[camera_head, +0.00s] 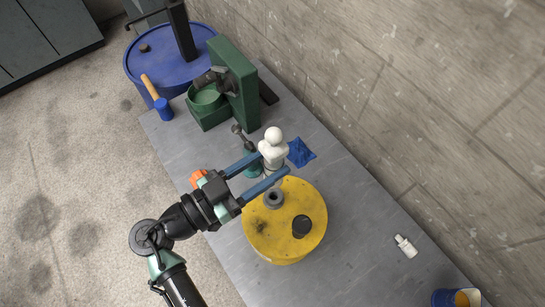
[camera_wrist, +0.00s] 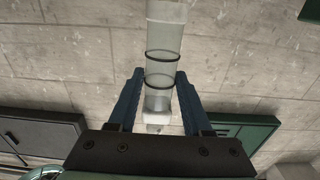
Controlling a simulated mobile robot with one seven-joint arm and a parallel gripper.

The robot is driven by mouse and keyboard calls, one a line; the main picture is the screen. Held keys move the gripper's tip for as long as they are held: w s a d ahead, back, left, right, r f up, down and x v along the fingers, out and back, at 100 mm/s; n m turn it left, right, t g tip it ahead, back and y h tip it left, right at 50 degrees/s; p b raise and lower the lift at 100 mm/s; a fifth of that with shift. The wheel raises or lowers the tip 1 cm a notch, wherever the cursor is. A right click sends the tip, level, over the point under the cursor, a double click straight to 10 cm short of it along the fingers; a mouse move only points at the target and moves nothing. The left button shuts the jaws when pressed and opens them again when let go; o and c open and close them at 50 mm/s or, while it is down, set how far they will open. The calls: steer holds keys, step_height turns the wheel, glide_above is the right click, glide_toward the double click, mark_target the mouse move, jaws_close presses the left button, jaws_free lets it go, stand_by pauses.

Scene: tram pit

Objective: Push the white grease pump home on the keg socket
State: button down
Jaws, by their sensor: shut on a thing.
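My gripper (camera_head: 272,164) is shut on the white grease pump (camera_head: 274,145), with one blue finger on each side of its body. The pump has a round white knob on top and looks roughly upright. In the wrist view the pump (camera_wrist: 162,62) is a pale tube with two dark rings between the fingertips. The yellow keg (camera_head: 263,233) stands on the bench; its grey ring-shaped keg socket (camera_head: 274,199) shows just below the pump in the head view. The pump appears apart from the socket; its lower end is partly hidden by a finger, and its height is unclear.
A dark cap (camera_head: 301,226) sits on the keg top. A blue cloth (camera_head: 301,152) lies right of the pump, and a small teal can (camera_head: 252,164) stands to its left. A green machine (camera_head: 234,84) stands behind. A white bottle (camera_head: 405,246) and blue tub (camera_head: 448,298) are at right.

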steer(key=shift+d+f+b, duration=0.1)
steer(key=shift+b, duration=0.35)
step_height(320, 180, down, 5)
steer(key=b, duration=0.6)
steer(key=shift+f, duration=0.15)
steer(key=shift+f+b, duration=1.9)
steer(key=shift+b, duration=0.45)
steer(key=shift+c, duration=1.3)
jaws_free()
steer(key=b+v, duration=0.5)
steer(key=v, duration=0.8)
